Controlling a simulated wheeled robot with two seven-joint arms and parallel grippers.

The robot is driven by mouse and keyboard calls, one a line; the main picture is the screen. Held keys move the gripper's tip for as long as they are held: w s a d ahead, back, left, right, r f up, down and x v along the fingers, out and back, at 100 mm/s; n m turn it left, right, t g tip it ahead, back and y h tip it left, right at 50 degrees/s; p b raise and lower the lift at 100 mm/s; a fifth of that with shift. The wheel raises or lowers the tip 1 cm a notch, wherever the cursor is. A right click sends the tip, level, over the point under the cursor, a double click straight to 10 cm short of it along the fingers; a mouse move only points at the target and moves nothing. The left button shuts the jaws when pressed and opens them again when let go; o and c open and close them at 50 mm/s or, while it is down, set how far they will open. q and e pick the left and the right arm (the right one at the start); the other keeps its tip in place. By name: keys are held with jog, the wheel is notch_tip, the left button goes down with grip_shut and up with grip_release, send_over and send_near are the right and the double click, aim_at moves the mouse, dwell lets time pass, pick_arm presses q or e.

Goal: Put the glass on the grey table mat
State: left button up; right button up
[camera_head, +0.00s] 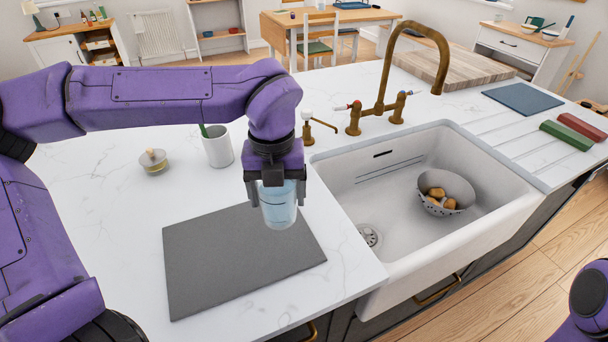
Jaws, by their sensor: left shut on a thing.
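The glass (279,206) is a light blue, see-through tumbler. My left gripper (278,184) points down and is shut on the glass around its upper part. The grey table mat (230,262) lies flat on the white worktop, left of the sink. The glass is upright over the mat's back right part. I cannot tell whether its base touches the mat or hangs just above it. My right gripper is not in view; only a piece of purple arm shows at the bottom right corner.
A white sink (480,228) with a colander (437,196) lies right of the mat, under a brass tap (383,90). The mat's front and left are bare.

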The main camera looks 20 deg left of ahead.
aim_at(267, 212)
pick_arm(q)
jog(key=shift+a+f, duration=1.1)
jog(key=shift+f, duration=0.15)
jog(key=f, duration=0.3)
jog(key=shift+s+a+f+p, duration=0.15)
jog(key=shift+a+p, duration=0.15)
jog(key=shift+p, duration=0.1)
jog(key=shift+f, duration=0.35)
jog(key=shift+f, duration=0.1)
jog(key=o, duration=1.3)
jog(key=shift+o, duration=0.2)
notch_tip(267, 212, up, 12)
jog(key=shift+b, duration=0.35)
